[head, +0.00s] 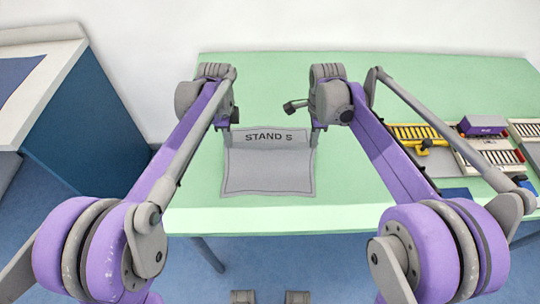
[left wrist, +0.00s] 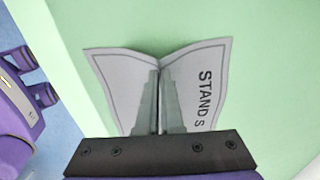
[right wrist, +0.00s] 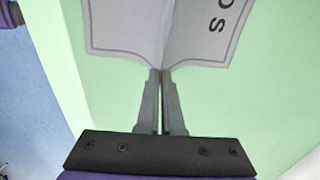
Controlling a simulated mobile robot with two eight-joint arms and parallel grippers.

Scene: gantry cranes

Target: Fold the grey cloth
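The grey cloth (head: 268,172) lies on the green table with a dark border line and "STAND 5" printed on its far part. A crease runs across it from left to right, between the lettered strip and the larger near part. My left gripper (head: 228,137) is at the left end of the crease; in the left wrist view its fingers (left wrist: 159,78) are together with cloth rising to them on both sides. My right gripper (head: 314,135) is at the right end; in the right wrist view its fingertips (right wrist: 160,75) are together on the cloth's creased edge.
The green table (head: 430,75) is clear behind and around the cloth. At the right stand yellow and grey rail pieces (head: 415,132), a purple block (head: 482,125) and other model parts. A blue cabinet (head: 95,130) with a pale top stands left of the table.

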